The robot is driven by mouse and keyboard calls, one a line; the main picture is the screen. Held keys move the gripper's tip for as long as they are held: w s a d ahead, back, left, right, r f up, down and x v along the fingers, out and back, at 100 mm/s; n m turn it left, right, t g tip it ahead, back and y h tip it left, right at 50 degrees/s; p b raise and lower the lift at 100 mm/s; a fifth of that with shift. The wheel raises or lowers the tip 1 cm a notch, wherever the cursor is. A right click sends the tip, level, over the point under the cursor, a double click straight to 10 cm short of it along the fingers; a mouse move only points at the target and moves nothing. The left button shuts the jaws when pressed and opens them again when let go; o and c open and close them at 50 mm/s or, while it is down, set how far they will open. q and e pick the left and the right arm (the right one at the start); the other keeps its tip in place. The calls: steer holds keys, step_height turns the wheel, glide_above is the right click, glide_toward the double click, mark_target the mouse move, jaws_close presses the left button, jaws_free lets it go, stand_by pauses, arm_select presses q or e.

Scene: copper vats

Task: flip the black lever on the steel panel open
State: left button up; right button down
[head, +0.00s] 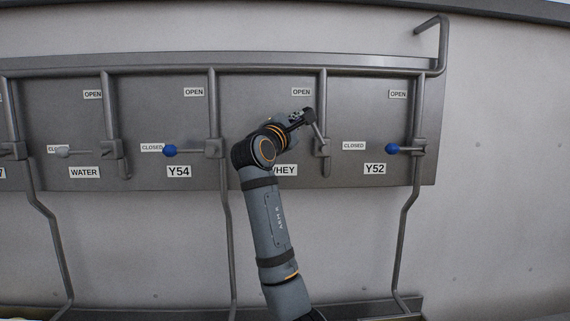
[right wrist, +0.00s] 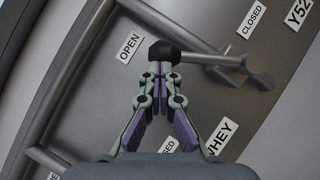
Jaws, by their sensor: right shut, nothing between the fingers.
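The black lever (head: 317,130) is on the steel panel (head: 250,95) at the WHEY valve (head: 322,148). It tilts up and left from the valve, its black knob (head: 309,116) below the OPEN label (head: 301,92). In the right wrist view the black knob (right wrist: 164,52) is just beyond my fingertips, with the lever's rod running right to the valve. My right gripper (head: 298,120) is shut and empty, its tips (right wrist: 159,70) at the knob's near side, seemingly touching it. The arm hides WHEY's CLOSED label in the head view. My left gripper is out of view.
Blue-knobbed levers at Y54 (head: 170,151) and Y52 (head: 392,148) lie level beside CLOSED labels, left and right of my arm. A pale lever (head: 64,153) is at WATER. Vertical pipes (head: 213,110) and a horizontal pipe (head: 150,70) stand out from the panel.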

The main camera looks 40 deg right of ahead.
steer(key=shift+s+d+r, duration=0.1)
steer(key=shift+d+r, duration=0.2)
steer(key=shift+d, duration=0.2)
stand_by(0.4)
